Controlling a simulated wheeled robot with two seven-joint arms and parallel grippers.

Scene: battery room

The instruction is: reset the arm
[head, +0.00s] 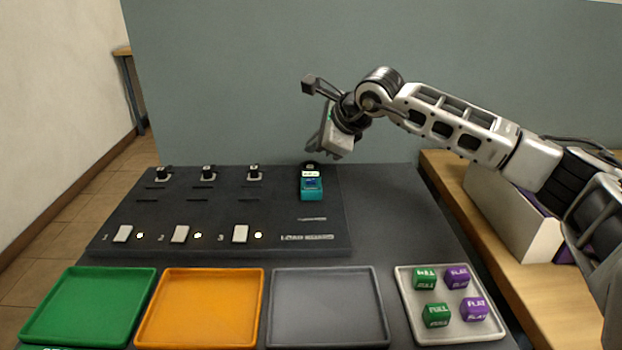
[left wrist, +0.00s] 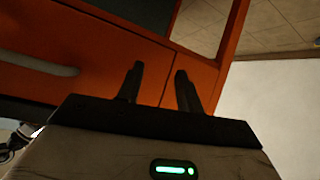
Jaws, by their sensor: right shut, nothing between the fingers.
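My right arm comes in from the right in the head view. Its gripper (head: 335,144) hangs over the back of the black charger board (head: 225,215), above and a little right of a teal battery block (head: 312,189). The gripper is shut and empty, apart from the block. Its fingertips are partly hidden by its own body. The teal block sits in the board's rightmost station. My left gripper (left wrist: 158,84) shows only in the left wrist view. Its two dark fingers stand apart with nothing between them, in front of an orange cabinet (left wrist: 110,70).
Green (head: 92,306), orange (head: 200,308) and grey (head: 328,307) trays lie empty along the front. A pale tray (head: 450,332) at right holds green and purple blocks marked FULL and FLAT. A white box (head: 510,220) stands on the wooden table at right. A grey-blue panel rises behind.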

